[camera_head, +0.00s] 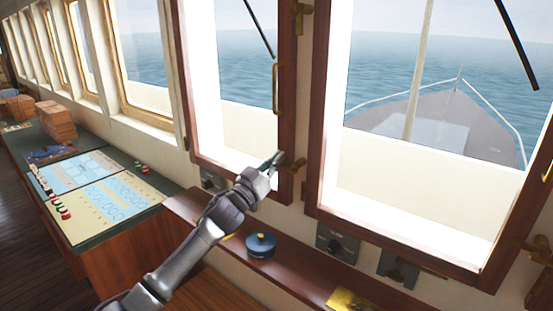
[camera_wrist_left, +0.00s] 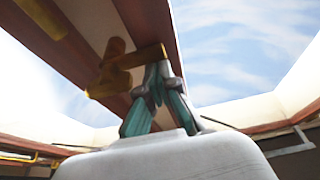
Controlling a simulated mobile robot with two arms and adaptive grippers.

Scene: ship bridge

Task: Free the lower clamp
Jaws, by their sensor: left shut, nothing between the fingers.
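The lower brass clamp (camera_head: 296,164) sits on the post between two wood-framed windows, near the bottom right corner of the left one. It shows large in the left wrist view (camera_wrist_left: 112,72), with its lever pointing right. My left gripper (camera_head: 275,160) is just left of the clamp. In the left wrist view its green-padded fingers (camera_wrist_left: 160,68) are shut and empty, their tips close to the lever's end. I cannot tell whether they touch it. Another brass clamp (camera_head: 299,10) is higher on the same post. My right gripper is out of view.
A wooden ledge below the windows holds a blue round object (camera_head: 261,245) and a yellow item (camera_head: 350,300). Dark control boxes (camera_head: 336,243) are on the wall. A chart table (camera_head: 100,190) with brown boxes (camera_head: 57,120) stands at left. A brass handle (camera_head: 276,88) is on the left window frame.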

